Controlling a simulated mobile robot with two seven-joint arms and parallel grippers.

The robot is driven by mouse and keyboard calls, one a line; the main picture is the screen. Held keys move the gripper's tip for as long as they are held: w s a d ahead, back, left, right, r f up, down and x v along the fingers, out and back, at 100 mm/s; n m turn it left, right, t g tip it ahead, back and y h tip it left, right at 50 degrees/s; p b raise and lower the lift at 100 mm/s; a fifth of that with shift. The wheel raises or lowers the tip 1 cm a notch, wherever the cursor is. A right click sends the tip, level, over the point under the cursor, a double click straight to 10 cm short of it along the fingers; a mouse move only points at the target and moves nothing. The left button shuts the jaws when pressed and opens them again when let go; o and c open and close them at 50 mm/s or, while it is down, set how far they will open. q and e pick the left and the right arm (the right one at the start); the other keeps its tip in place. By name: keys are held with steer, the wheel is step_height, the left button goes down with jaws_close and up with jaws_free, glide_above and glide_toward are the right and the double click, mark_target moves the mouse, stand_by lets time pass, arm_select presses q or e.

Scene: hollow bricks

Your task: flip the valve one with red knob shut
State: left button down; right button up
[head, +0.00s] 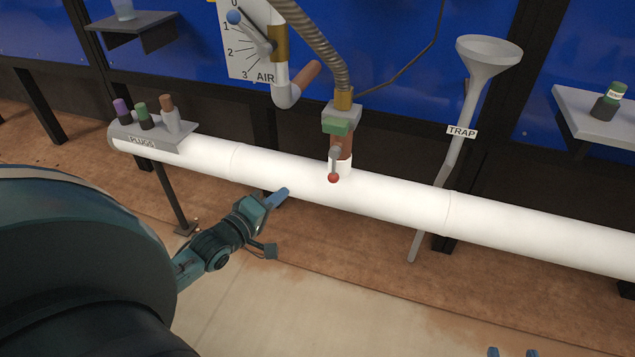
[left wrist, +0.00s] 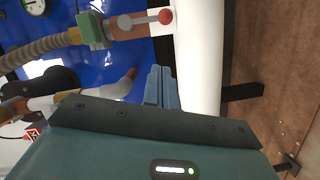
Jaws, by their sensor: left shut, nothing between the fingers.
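The valve with the red knob (head: 333,177) sits on a short brown stub (head: 341,146) rising from the white pipe (head: 400,196). Its grey lever (head: 335,158) points down toward the pipe, in line with the stub. In the left wrist view the red knob (left wrist: 165,16) is at the top, beyond the fingers. My left gripper (head: 277,197) is shut and empty, near the white pipe, left of and lower than the knob, apart from it. Its fingers (left wrist: 162,86) lie together in the left wrist view. My right gripper (head: 512,353) shows only two separated fingertips at the bottom edge.
A ribbed hose (head: 318,45) meets the valve from above. A blue-knobbed lever (head: 234,17) stands by the AIR dial (head: 245,50). A PLUGS tray (head: 150,138) is on the pipe's left end. A TRAP funnel (head: 488,52) stands right.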

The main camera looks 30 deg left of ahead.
arm_select(q)
steer(key=b, duration=0.3)
glide_toward(334, 166)
steer(key=w+a+f, duration=0.3)
steer(key=a, duration=0.2)
steer(key=shift+w+d+f+b, duration=0.3)
steer(key=shift+w+d+f, duration=0.05)
steer(key=shift+w+d, duration=0.45)
steer(key=shift+w+d+f+b, duration=0.3)
steer(key=shift+w+d, duration=0.5)
steer(key=shift+d, duration=0.05)
arm_select(e)
steer(key=shift+s+a+r+n+t+y, duration=0.1)
steer(key=shift+a+n+t+y, duration=0.75)
steer(key=shift+t+y, duration=0.4)
